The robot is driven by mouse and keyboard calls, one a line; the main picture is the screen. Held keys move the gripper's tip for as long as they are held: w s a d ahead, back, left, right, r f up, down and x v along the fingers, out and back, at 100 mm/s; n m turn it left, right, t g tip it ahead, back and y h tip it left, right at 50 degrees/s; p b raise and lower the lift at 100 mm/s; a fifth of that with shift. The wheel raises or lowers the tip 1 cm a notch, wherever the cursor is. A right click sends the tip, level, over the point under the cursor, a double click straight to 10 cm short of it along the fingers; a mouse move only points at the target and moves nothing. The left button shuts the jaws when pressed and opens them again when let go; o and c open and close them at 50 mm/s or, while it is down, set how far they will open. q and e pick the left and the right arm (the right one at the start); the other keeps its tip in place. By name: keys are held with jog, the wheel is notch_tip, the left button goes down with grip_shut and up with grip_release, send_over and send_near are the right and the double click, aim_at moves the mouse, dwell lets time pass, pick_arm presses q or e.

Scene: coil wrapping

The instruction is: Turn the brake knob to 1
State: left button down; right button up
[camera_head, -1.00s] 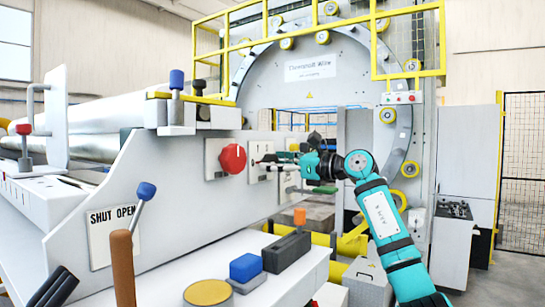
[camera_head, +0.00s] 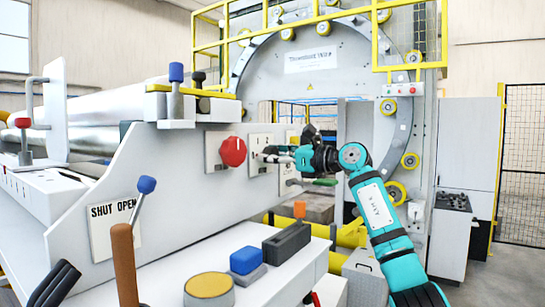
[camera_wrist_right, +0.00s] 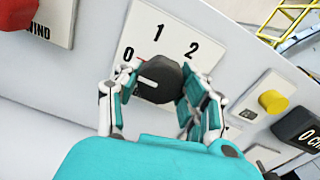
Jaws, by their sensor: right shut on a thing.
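The brake knob (camera_wrist_right: 160,80) is black and round in the right wrist view, on a white plate marked 0, 1 and 2. A white mark on its face lies on the left side, toward the 0. In the head view, my right gripper (camera_head: 283,154) is at the panel's plate (camera_head: 258,147), and the knob itself is hidden behind the fingers. My left gripper does not show.
A red knob (camera_head: 233,151) is just left of the gripper. A yellow button (camera_wrist_right: 272,101) and a black part (camera_wrist_right: 300,126) sit to its right in the wrist view. A ledge with a blue button (camera_head: 246,260) is below. A large ring machine (camera_head: 330,75) stands behind.

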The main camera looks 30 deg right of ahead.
jog(key=shift+m+p, duration=0.65)
jog(key=shift+m, duration=0.25)
jog(key=m+p, duration=0.2)
jog(key=m, duration=0.1)
jog(key=shift+r+m, duration=0.1)
jog(key=shift+m, duration=0.2)
jog(key=m+p, duration=0.2)
jog(key=m, duration=0.2)
jog(key=shift+a+m+p, duration=0.1)
jog(key=shift+m+p, duration=0.55)
jog(key=shift+m, duration=0.55)
jog(key=shift+t, duration=0.3)
jog(key=o, duration=1.2)
